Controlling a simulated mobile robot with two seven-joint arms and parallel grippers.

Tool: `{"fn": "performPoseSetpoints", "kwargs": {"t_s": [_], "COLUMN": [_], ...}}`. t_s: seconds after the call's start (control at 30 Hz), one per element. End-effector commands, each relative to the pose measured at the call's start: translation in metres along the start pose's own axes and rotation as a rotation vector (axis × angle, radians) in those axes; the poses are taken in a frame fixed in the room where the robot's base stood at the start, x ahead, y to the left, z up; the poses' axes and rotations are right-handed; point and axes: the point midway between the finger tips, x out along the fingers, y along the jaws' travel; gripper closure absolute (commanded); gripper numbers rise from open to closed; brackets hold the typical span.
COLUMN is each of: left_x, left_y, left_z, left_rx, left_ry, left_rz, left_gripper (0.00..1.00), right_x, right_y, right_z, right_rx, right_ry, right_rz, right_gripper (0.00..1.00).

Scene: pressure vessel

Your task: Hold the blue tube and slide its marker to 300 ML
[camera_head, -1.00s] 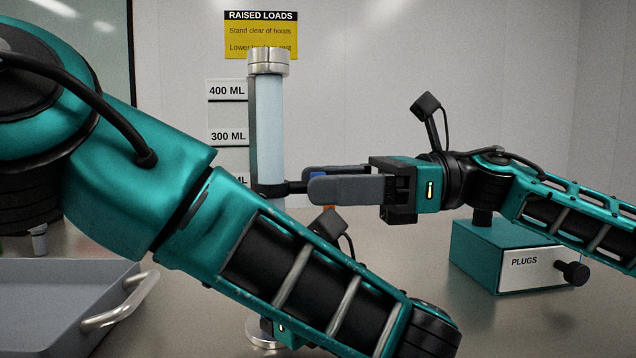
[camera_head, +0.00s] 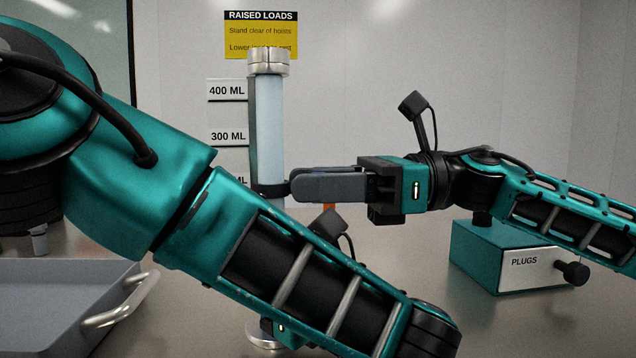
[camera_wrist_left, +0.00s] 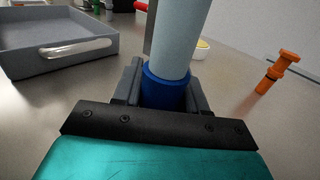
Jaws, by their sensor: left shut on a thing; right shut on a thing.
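The tube (camera_head: 269,130) stands upright, pale blue with a silver cap. In the left wrist view its blue lower part (camera_wrist_left: 164,90) sits between the fingers of my left gripper (camera_wrist_left: 160,97), which is shut on it. My left arm hides most of that gripper in the head view. The dark marker (camera_head: 272,189) sits on the tube clearly below the 300 ML label (camera_head: 228,137), near a lower, partly hidden label. My right gripper (camera_head: 297,186) is shut on the marker's side stub, its fingers reaching in from the right.
The 400 ML label (camera_head: 227,90) is higher on the wall. A grey tray (camera_head: 60,300) stands at left. A teal PLUGS box (camera_head: 490,260) stands at right under my right arm. An orange plug (camera_wrist_left: 276,72) stands on the table near the tube.

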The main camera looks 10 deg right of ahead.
Motion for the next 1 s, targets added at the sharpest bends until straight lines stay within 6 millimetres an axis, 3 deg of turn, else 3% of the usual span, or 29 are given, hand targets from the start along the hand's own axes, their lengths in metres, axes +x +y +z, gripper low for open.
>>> {"fn": "performPoseSetpoints", "kwargs": {"t_s": [0.1,0.37,0.63,0.97,1.0], "left_x": [0.0,0.0,0.0,0.0,0.0], "left_y": [0.0,0.0,0.0,0.0,0.0], "left_z": [0.0,0.0,0.0,0.0,0.0], "left_rx": [0.0,0.0,0.001,0.001,0.001], "left_ry": [0.0,0.0,0.0,0.001,0.001], "left_rz": [0.0,0.001,0.001,0.001,0.001], "left_gripper": [0.97,0.97,0.97,0.97,0.97], "right_x": [0.0,0.0,0.0,-0.001,-0.001], "right_y": [0.0,0.0,-0.001,-0.001,-0.001], "right_z": [0.0,0.001,0.041,0.046,0.046], "right_rx": [0.0,0.0,-0.004,0.0,0.0], "right_ry": [0.0,0.0,-0.002,-0.002,-0.002], "right_rz": [-0.001,-0.001,-0.002,-0.003,-0.003], "right_gripper": [1.0,1.0,1.0,1.0,0.64]}}
